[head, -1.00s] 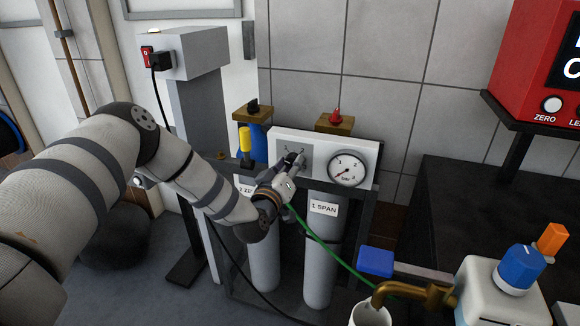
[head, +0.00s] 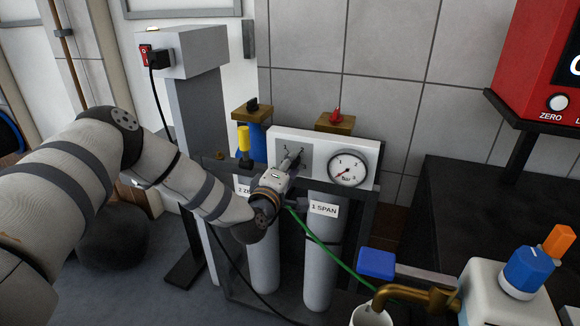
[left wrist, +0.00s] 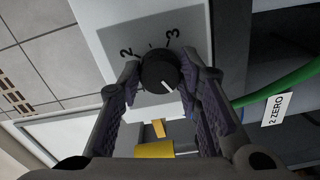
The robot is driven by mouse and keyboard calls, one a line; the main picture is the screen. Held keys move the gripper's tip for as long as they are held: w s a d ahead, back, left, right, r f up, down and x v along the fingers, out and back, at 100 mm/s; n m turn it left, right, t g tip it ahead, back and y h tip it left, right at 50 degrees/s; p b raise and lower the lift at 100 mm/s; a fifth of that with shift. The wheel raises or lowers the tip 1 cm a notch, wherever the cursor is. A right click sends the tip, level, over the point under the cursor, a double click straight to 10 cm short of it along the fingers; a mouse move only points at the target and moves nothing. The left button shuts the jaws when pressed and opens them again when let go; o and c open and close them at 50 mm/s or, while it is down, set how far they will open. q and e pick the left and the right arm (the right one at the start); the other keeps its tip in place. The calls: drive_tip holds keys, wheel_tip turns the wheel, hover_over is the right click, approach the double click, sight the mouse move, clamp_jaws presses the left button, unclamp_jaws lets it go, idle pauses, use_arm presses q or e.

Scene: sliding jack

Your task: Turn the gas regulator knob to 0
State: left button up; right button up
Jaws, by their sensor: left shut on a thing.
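The black regulator knob (left wrist: 160,70) is on a grey plate (left wrist: 110,70) of the white regulator panel (head: 358,145). Its white pointer line faces down and right in the left wrist view. The numerals 2 and 3 show on the plate; other marks are hidden by the knob and fingers. My left gripper (head: 291,160) is shut on the knob, with one finger on each side (left wrist: 160,85). In the head view the gripper covers the knob. The round bar gauge (head: 347,169) is right of it, its needle toward the lower left. My right gripper is not in view.
Gas cylinders labelled "1 SPAN" (head: 323,209) and "2 ZERO" stand below the panel. A green hose (head: 320,241) runs to the lower right. A red box (head: 535,75) and a blue-knobbed device (head: 527,270) are at right.

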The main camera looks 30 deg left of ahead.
use_arm(q)
drive_tip(key=shift+d+f+n, duration=0.1)
drive_tip(key=shift+n, duration=0.2)
idle(0.4)
drive_tip(key=o, duration=1.1)
drive_tip(key=shift+o, duration=0.2)
drive_tip(key=v, duration=1.2)
